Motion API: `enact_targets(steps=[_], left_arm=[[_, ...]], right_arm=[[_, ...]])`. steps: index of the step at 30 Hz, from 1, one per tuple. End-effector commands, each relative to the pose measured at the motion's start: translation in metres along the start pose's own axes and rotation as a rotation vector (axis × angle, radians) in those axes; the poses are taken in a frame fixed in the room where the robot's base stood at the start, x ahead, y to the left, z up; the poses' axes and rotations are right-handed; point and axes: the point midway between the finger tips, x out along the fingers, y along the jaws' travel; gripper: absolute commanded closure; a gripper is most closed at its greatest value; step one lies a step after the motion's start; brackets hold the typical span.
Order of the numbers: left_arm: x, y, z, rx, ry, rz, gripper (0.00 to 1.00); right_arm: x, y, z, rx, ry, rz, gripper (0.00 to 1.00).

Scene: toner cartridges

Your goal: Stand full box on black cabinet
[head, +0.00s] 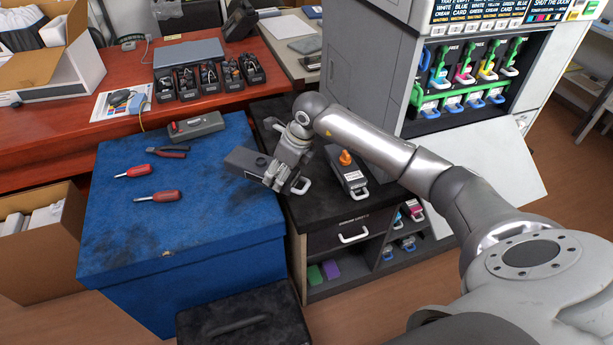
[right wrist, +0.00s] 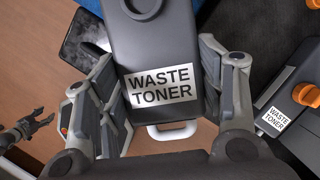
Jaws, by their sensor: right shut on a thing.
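My right gripper (head: 285,178) is shut on a dark grey waste toner box (head: 243,163). In the right wrist view the fingers flank this box (right wrist: 160,50), with its "WASTE TONER" label and white handle showing. A round dark port shows on its top, with no orange cap visible. The box hangs near the blue bench's right edge, beside the black cabinet (head: 325,212). A second waste toner box (head: 352,182) with an orange cap stands on the cabinet; it also shows in the right wrist view (right wrist: 290,110). My left gripper (right wrist: 30,128) appears small, open and empty at the left.
The blue bench (head: 190,225) holds red screwdrivers, pliers and a grey device (head: 196,126). A red desk (head: 60,135) with several small black boxes stands behind. The open printer (head: 470,85) is behind the cabinet. The cabinet's front top looks clear.

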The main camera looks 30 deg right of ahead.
Motion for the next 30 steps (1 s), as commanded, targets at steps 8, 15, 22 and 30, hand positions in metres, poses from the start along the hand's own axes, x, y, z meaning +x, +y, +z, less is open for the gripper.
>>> enact_targets(steps=[8, 15, 22, 30], left_arm=[[0.020, -0.005, -0.001, -0.003, 0.004, -0.006, 0.46], [0.026, -0.004, -0.002, -0.003, 0.005, -0.005, 0.46], [0.033, 0.000, -0.002, -0.003, 0.007, -0.001, 0.46], [0.053, 0.002, -0.001, -0.001, 0.008, 0.001, 0.46]], right_arm=[[0.039, -0.058, -0.030, 0.525, 0.007, -0.197, 0.97], [0.052, -0.083, -0.048, 0.747, 0.010, -0.280, 0.97], [0.062, -0.085, -0.053, 0.772, 0.011, -0.288, 0.97], [0.088, -0.085, -0.063, 0.770, 0.012, -0.288, 0.98]])
